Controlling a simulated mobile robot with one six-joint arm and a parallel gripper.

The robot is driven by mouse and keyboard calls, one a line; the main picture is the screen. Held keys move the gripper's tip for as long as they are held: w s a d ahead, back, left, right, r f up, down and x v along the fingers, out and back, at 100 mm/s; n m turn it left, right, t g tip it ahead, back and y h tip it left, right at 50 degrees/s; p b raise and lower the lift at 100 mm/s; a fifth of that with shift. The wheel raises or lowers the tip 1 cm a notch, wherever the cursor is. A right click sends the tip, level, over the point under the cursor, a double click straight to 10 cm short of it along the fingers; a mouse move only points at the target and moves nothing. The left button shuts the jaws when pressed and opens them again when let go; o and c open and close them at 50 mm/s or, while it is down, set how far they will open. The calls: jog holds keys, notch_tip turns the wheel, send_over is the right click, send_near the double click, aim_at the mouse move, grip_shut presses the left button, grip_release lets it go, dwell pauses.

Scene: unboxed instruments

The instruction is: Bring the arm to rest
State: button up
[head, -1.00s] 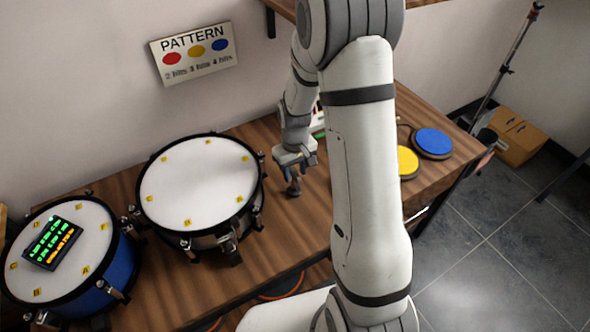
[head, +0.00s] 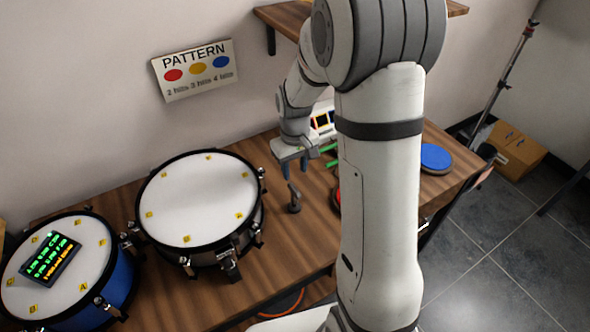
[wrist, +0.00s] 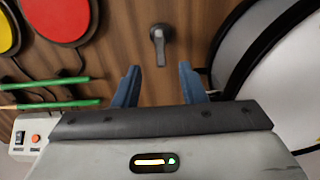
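My gripper (head: 294,168) is above the wooden table, right of the white-topped drum. In the wrist view its two blue fingers (wrist: 161,80) stand apart with nothing between them. A small dark grey key-like piece (head: 294,200) stands on the table just below the gripper. In the wrist view this piece (wrist: 158,42) lies beyond the fingertips, clear of both. My arm hides part of the table to the right.
A silver drum (head: 200,197) and a blue drum (head: 118,285) with a lit display stand left. The blue pad (head: 435,157) is right. Red (wrist: 60,15) and yellow (wrist: 5,30) pads and green sticks (wrist: 50,105) lie near the gripper. A shelf (head: 284,14) hangs above.

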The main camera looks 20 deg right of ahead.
dwell(0.4)
jog(key=s+r+m+t, duration=0.1)
jog(key=s+r, duration=0.6)
jog(key=s, duration=0.2)
jog(key=s+r+m+t, duration=0.1)
jog(key=s+r+m, duration=0.1)
jog(key=s+r, duration=0.5)
jog(key=s, duration=0.3)
jog(key=shift+s+a+t, duration=0.2)
jog(key=shift+s+t, duration=0.1)
